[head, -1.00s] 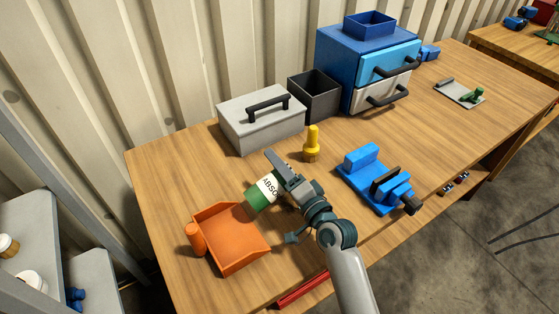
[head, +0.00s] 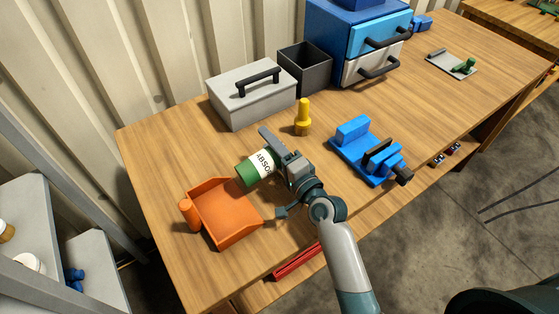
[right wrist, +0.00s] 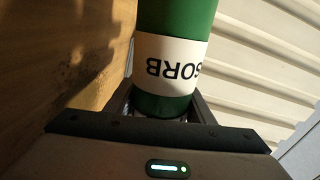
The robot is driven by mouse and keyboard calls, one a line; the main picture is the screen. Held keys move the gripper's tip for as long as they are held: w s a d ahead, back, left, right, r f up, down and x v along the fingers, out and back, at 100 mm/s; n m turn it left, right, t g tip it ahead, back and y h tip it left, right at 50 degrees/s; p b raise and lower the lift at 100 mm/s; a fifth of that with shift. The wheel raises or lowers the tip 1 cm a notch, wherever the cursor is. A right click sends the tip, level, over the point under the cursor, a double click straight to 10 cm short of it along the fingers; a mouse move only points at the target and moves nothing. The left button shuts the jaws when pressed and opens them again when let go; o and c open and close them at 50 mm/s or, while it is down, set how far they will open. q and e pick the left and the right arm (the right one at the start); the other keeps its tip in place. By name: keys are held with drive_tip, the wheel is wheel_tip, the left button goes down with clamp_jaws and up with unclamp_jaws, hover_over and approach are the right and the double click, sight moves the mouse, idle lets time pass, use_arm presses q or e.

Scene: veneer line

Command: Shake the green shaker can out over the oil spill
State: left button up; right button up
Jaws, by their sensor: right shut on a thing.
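The green shaker can (head: 248,173) has a white label with dark letters. My right gripper (head: 277,162) is shut on it and holds it tipped well over, its green end pointing left and down near the orange dustpan. In the right wrist view the can (right wrist: 175,20) lies between the two fingers, its label upside down. My left gripper is not in view.
On the wooden bench (head: 165,155) are an orange dustpan (head: 228,212), grey toolbox (head: 250,105), dark bin (head: 305,72), yellow object (head: 303,120), blue vise (head: 365,150) and blue drawer cabinet (head: 340,35). A grey shelf (head: 40,215) stands at left. Bare bench lies left of the toolbox.

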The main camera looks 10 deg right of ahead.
drive_tip(key=shift+w, duration=0.1)
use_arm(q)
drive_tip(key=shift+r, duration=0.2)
use_arm(e)
drive_tip(key=shift+x, duration=1.5)
drive_tip(key=shift+r, duration=0.1)
